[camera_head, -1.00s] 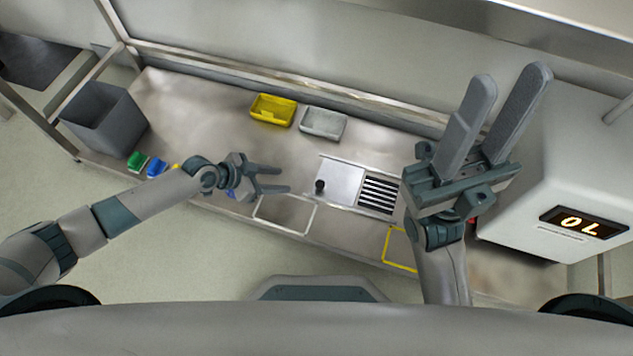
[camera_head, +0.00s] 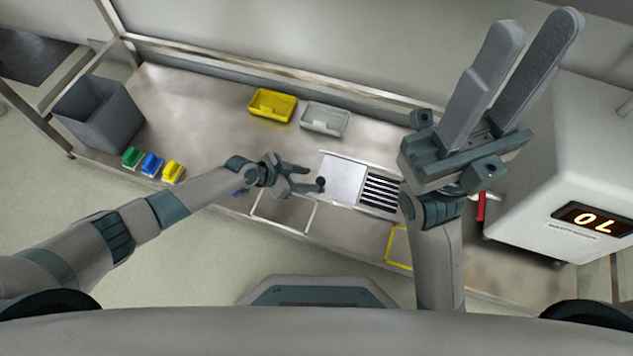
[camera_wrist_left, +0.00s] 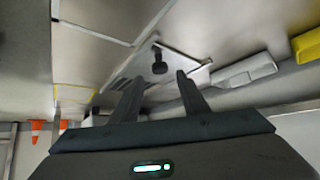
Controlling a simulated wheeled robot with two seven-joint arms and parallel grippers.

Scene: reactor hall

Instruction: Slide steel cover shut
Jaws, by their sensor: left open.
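The steel cover (camera_head: 341,178) is a flat pale plate lying in the bench top, with a dark knob (camera_head: 320,183) near its left edge. To its right a dark slotted grille (camera_head: 379,191) is uncovered. My left gripper (camera_head: 311,180) is open, with its fingertips close to the knob. In the left wrist view the knob (camera_wrist_left: 159,63) stands beyond and between the spread fingers (camera_wrist_left: 158,85); I cannot tell whether they touch it. My right gripper (camera_head: 540,28) is open and empty, raised close to the camera at the right.
A yellow tray (camera_head: 272,105) and a grey tray (camera_head: 325,120) stand behind the cover. A grey bin (camera_head: 100,115) and small green, blue and yellow boxes (camera_head: 152,164) are at the left. A white cabinet with a lit display (camera_head: 592,219) stands right. White and yellow outlines mark the front.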

